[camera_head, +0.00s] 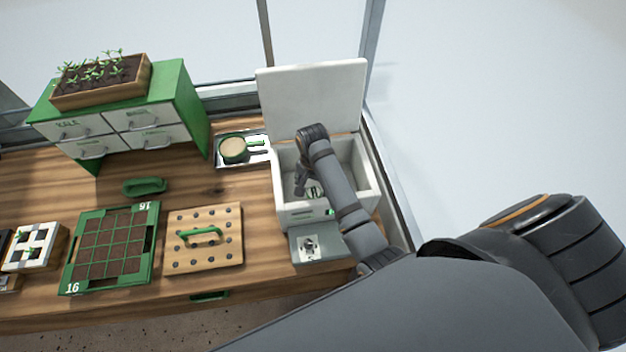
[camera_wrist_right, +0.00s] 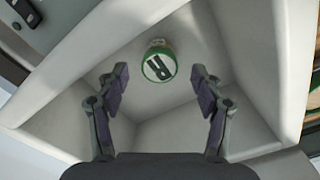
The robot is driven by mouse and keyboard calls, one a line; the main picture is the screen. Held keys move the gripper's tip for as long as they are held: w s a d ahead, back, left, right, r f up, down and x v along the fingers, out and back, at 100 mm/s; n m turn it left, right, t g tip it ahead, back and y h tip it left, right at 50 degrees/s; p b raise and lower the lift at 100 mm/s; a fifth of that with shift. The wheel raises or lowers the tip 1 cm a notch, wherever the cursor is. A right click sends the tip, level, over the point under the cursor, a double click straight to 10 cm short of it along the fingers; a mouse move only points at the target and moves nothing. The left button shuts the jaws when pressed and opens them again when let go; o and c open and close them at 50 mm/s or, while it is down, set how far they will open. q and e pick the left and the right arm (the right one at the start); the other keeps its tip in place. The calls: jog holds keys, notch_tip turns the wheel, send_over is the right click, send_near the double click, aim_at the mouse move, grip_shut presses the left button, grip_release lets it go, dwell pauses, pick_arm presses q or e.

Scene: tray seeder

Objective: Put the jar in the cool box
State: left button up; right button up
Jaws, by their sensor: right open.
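The cool box (camera_head: 366,170) is a white open box at the back right of the bench, with its lid (camera_head: 315,95) raised behind it. The jar (camera_wrist_right: 158,66), with a green rim and a dark mark on its pale top, is inside the box on its floor; in the head view it is partly hidden by my arm. My right gripper (camera_head: 301,186) reaches down into the box. In the wrist view its fingers (camera_wrist_right: 159,85) are spread, with the jar beyond the tips and nothing held. My left gripper is not in view.
A small tray (camera_head: 228,160) with a round green-and-tan pot stands left of the box. A grey block (camera_head: 330,246) sits in front of it. A pegged board (camera_head: 205,255), seed tray (camera_head: 155,255) and drawer cabinet (camera_head: 195,105) are further left.

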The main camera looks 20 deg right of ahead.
aim_at(313, 195)
notch_tip(313, 195, up, 7)
jog(key=shift+b, duration=0.35)
dwell(0.3)
